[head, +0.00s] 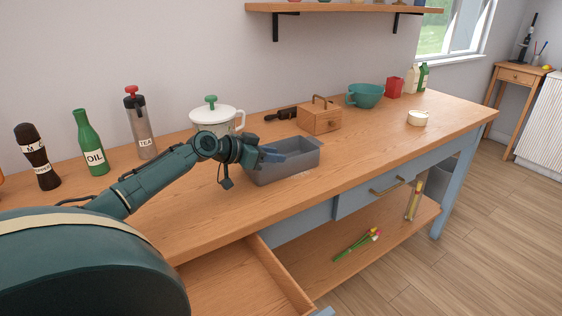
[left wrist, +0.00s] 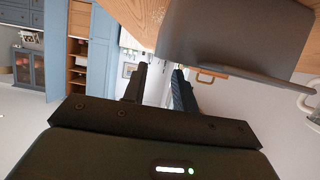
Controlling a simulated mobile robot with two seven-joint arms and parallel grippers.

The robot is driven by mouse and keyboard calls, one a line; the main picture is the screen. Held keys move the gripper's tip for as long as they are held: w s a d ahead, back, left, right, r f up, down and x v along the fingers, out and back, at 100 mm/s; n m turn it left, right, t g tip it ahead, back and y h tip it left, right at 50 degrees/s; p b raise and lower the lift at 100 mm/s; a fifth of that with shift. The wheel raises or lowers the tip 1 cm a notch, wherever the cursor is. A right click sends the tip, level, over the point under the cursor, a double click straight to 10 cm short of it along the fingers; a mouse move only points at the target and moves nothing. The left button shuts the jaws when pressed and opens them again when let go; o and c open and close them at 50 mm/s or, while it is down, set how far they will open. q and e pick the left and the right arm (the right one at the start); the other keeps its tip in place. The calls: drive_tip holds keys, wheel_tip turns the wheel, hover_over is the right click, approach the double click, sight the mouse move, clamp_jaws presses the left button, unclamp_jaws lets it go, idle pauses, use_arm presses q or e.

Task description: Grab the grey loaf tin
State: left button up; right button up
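The grey loaf tin (head: 287,174) sits upright on the wooden counter, right of the middle of the arm's reach. It also shows large and close at the top of the left wrist view (left wrist: 232,40). My right gripper is not in view.
A white lidded pot (head: 215,119) stands close behind the gripper, and a wooden box (head: 320,120) behind the tin. A green oil bottle (head: 89,142) and grinders stand at left. An open drawer (head: 245,280) juts out in front.

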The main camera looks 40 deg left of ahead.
use_arm(q)
drive_tip(key=shift+f+p+x, duration=0.25)
drive_tip(key=shift+p+x, duration=0.1)
drive_tip(key=shift+x, duration=1.8)
drive_tip(key=shift+s+d, duration=0.2)
drive_tip(key=shift+c, duration=0.6)
clamp_jaws()
drive_tip(key=shift+r, duration=0.1)
